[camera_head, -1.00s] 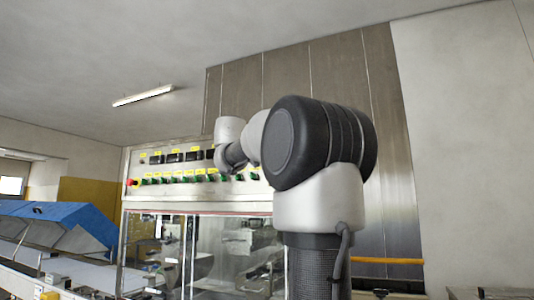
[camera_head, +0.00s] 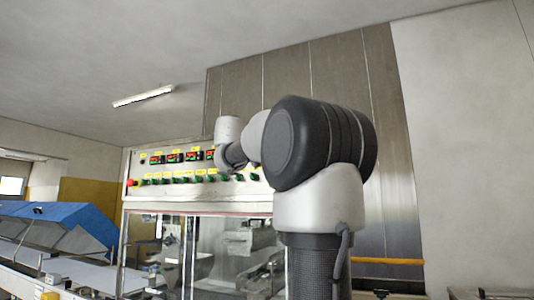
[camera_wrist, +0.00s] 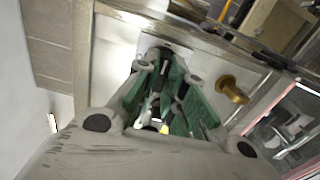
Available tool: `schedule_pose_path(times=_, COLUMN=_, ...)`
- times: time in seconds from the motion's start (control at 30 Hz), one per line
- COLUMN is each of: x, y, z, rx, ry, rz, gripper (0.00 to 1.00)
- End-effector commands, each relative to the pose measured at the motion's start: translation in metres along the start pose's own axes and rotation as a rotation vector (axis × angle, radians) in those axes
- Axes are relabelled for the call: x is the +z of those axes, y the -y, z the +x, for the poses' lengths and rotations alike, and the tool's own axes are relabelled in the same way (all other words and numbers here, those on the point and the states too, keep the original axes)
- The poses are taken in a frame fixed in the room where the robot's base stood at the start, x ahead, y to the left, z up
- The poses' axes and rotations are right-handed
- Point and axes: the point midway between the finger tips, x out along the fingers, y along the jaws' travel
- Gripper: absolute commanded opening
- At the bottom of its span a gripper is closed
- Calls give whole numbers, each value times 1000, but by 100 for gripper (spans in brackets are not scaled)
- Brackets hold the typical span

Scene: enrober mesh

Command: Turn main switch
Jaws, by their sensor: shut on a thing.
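In the wrist view, my gripper (camera_wrist: 160,80) is closed around the main switch (camera_wrist: 157,52). The switch shows as a dark piece against a pale plate, and the fingers hide most of it. The exact angle of the switch cannot be told. In the head view, my arm covers the right part of the control panel (camera_head: 148,170), and the gripper and switch are hidden behind it. The panel's displays (camera_head: 174,157) are lit with red digits.
A brass-coloured knob (camera_wrist: 232,90) sticks out right of the fingers. A red button (camera_head: 131,183) and a row of green knobs (camera_head: 172,180) line the panel. Clear panes (camera_head: 215,255) are below it. A blue-covered machine (camera_head: 60,222) stands at left.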

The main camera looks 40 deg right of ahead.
Motion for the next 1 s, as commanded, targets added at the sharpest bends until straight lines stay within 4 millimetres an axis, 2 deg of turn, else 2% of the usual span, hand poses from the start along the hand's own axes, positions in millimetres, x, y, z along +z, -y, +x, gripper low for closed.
schedule_pose_path(times=0.67, x=0, y=2, z=0, rx=-4, ry=1, rz=60, gripper=0)
schedule_pose_path(times=0.7, x=0, y=2, z=0, rx=-4, ry=1, rz=60, gripper=17)
schedule_pose_path(times=0.8, x=0, y=1, z=0, rx=-3, ry=1, rz=60, gripper=33)
schedule_pose_path(times=1.0, x=0, y=1, z=0, rx=-2, ry=0, rz=59, gripper=33)
